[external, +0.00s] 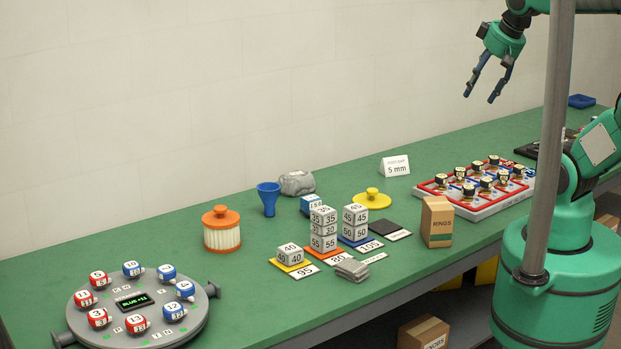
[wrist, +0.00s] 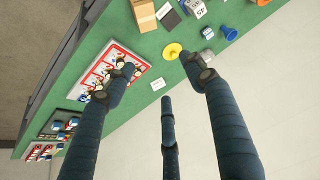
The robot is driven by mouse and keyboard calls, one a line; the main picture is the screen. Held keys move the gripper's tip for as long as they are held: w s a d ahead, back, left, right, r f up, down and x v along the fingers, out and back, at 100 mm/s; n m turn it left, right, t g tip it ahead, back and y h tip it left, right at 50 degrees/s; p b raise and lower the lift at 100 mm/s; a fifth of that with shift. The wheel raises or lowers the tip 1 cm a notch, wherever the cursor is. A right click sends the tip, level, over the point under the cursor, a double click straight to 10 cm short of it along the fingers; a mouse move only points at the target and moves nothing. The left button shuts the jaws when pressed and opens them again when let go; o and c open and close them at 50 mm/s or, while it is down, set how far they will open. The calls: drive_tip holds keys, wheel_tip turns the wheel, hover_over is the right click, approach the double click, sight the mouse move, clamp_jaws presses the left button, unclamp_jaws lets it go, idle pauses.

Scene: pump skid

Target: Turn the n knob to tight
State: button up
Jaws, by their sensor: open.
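A round grey panel (external: 182,327) lies at the near left in the external view. It carries several red knob-like pieces (external: 99,317) and blue ones (external: 184,289) with numbers, around a dark display (external: 133,299). Small letters are marked on it, but I cannot tell which one is n, and I see no readable "tight" mark. A red and white tray (external: 467,212) at the right holds several black-topped round pieces (external: 460,173); their labels are too small to read. The tray also shows in the wrist view (wrist: 138,60). My gripper (external: 481,97) is open and empty, high above the table, far from the panel.
An orange-lidded filter (external: 222,231), blue funnel (external: 268,199), grey stone-like lump (external: 297,183), stacked number blocks (external: 323,230), yellow lid (external: 372,199) and RINGS box (external: 437,222) stand between panel and tray. A wall runs behind the green table (external: 330,306).

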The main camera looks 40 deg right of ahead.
drive_tip(key=w+a+r+n+g+y+p, duration=0.15)
drive_tip(key=w+a+r+n+p, duration=0.4)
drive_tip(key=w+a, duration=1.05)
drive_tip(key=w+a+n+g, duration=0.15)
drive_tip(key=w+a, duration=0.25)
drive_tip(key=a, duration=0.4)
drive_tip(key=w+a+f+n+p, duration=0.1)
drive_tip(key=w+a+n, duration=0.1)
drive_tip(key=w+a, duration=0.35)
drive_tip(key=w+a+n, duration=0.2)
drive_tip(key=a, duration=0.7)
drive_tip(key=a+f+n+g+p, duration=0.15)
drive_tip(key=a+f, duration=0.25)
drive_tip(key=a, duration=0.4)
drive_tip(key=s+a+f+n, duration=0.15)
drive_tip(key=a+f, duration=0.25)
drive_tip(key=a, duration=0.4)
drive_tip(key=a+f+n+p, duration=0.15)
drive_tip(key=a+f, duration=0.25)
drive_tip(key=a, duration=0.5)
drive_tip(key=s+a+f+n+p, duration=0.1)
drive_tip(key=s+a+f+n, duration=0.1)
drive_tip(key=s+a+f, duration=0.4)
drive_tip(key=s+a+f+n+g+h+p, duration=0.1)
drive_tip(key=s+a+f+n, duration=0.1)
drive_tip(key=s+a+f, duration=0.4)
drive_tip(key=a+f, duration=0.5)
drive_tip(key=a, duration=0.2)
drive_tip(key=shift+s+a+n, duration=0.2)
drive_tip(key=shift+a+n, duration=0.15)
